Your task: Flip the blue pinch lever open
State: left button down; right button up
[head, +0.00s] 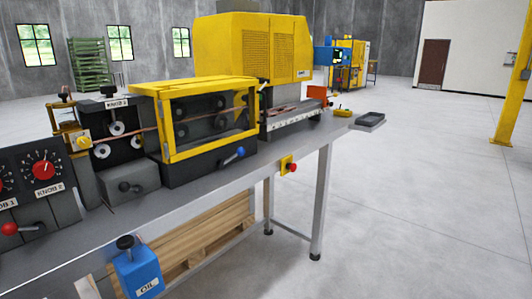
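A small lever with a blue knob (239,152) sticks out at the front of the dark base under the yellow-framed guard (208,118). It is the only blue lever in view and seems to be the blue pinch lever. It is small here, and I cannot tell whether it stands open or closed. Dark rollers (200,116) and a thin copper tube (180,115) show inside the guard. Neither of my grippers is in view, and nothing touches the lever.
The machine stands on a long grey bench (225,173). Left of the guard are a roller unit (112,130), a red dial (44,169) and a red-knobbed lever (10,229). A red button box (288,165) sits on the bench's front edge. A blue OIL can (138,272) is below. The floor at right is clear.

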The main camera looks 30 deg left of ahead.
aim_at(241, 151)
jog(key=i+u, duration=0.15)
jog(key=i, duration=0.25)
jog(key=i+l+u, duration=0.15)
jog(key=i, duration=0.25)
jog(key=i+l+u, duration=0.2)
jog(key=i, duration=0.2)
jog(key=i+l+u, duration=0.15)
jog(key=i+u, duration=0.25)
jog(key=i+l+u, duration=0.25)
jog(key=u, duration=0.2)
jog(key=i+l+u, duration=0.25)
jog(key=u, duration=0.15)
jog(key=i+l+u, duration=0.15)
jog(key=l+u, duration=0.3)
jog(key=i+l+u, duration=0.1)
jog(key=l+u, duration=0.25)
jog(key=l, duration=0.2)
jog(key=l+u, duration=0.3)
jog(key=l, duration=0.25)
jog(key=i, duration=0.05)
